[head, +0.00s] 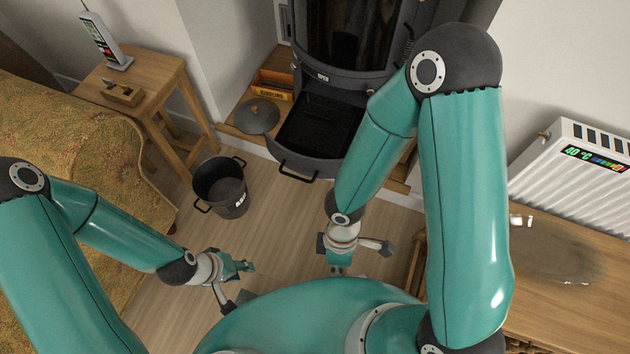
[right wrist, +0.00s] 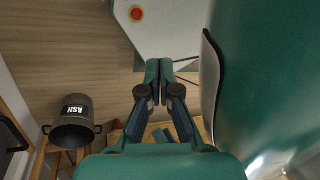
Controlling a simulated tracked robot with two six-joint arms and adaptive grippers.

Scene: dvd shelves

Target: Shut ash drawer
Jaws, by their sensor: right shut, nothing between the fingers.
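The ash drawer (head: 318,128) is a dark, open-topped box pulled out below the stove door in the head view. My left gripper (head: 246,267) is low and left of the right one, apart from the drawer. My right arm covers part of the drawer's right side.
The stove (head: 352,45) stands behind the drawer. A black ash bucket (head: 221,187) is on the floor to the left, also in the right wrist view (right wrist: 73,125). A round lid (head: 257,117) and an orange box (head: 272,85) are beside the drawer. A wooden table (head: 560,315) stands right.

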